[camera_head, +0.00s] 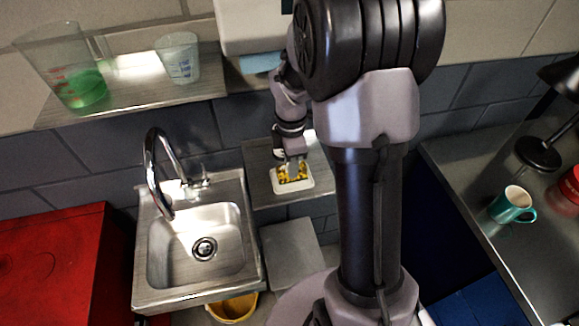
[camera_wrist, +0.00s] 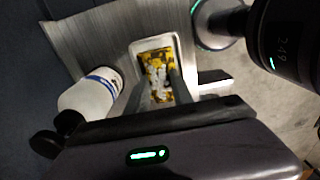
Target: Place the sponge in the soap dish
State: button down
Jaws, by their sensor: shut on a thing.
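The sponge (camera_wrist: 153,66) is yellow with white and dark patches. It lies inside the white rectangular soap dish (camera_wrist: 185,48), within its rim, in the wrist view. In the head view the sponge (camera_head: 293,174) shows as a yellow patch in the dish (camera_head: 307,186) on a small grey shelf. My gripper (camera_wrist: 158,88) is shut on the sponge, with its fingers reaching into the dish. In the head view my gripper (camera_head: 292,165) is directly above the dish. The fingers hide part of the sponge, so I cannot tell whether its underside touches the dish floor.
A white bottle (camera_wrist: 90,95) lies left of the dish in the wrist view. The grey shelf (camera_head: 262,190) carries the dish. A steel sink (camera_head: 165,262) with a curved faucet (camera_head: 152,165) stands left of it. A teal mug (camera_head: 512,204) is on the right bench.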

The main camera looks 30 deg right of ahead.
jog(key=shift+w+f, duration=0.1)
jog(key=shift+f, duration=0.85)
jog(key=shift+f, duration=0.15)
jog(key=c, duration=1.1)
grip_release()
